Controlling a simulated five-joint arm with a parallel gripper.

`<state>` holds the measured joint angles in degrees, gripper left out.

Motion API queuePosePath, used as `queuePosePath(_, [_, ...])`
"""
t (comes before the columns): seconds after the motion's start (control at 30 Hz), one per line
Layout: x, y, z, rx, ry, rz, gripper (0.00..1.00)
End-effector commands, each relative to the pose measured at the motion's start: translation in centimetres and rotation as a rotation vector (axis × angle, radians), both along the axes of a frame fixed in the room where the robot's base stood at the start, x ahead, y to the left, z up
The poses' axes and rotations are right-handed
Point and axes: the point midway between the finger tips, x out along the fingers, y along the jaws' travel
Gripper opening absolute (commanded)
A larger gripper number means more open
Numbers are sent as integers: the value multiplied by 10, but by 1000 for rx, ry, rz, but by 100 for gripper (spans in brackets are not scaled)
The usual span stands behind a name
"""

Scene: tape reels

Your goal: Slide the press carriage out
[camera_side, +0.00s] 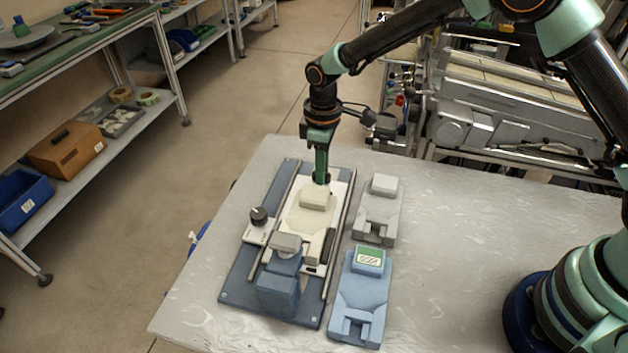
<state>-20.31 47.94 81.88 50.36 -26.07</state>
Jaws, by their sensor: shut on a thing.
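The press stands on a dark blue base plate (240,283) on the table, with two long dark rails. The cream press carriage (296,228) lies between the rails, with a raised cream block (316,197) on it. A blue press body with a grey top (287,243) stands over the near end and hides part of the carriage. My gripper (321,180) points straight down at the carriage's far end, behind the raised block. It is shut on the carriage there; the exact grip point is small and partly hidden.
A black knob (258,216) on a white plate sits left of the rails. Right of the press lie a grey fixture (378,209) and a blue fixture (360,307) with a green-and-white label. The table (480,230) is clear farther right.

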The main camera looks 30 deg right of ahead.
Motion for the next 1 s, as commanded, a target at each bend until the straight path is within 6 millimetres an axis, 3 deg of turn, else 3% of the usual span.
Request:
queuePosePath(0.17, [23,-20,1,2,-6,-3,0])
queuePosePath(0.5, [28,-24,1,4,-12,-3,0])
queuePosePath(0.53, [28,-25,1,5,-13,-4,23])
queuePosePath(0.6, [28,-25,1,4,-13,-4,50])
queuePosePath(1.0, [25,-23,5,2,-6,-1,50])
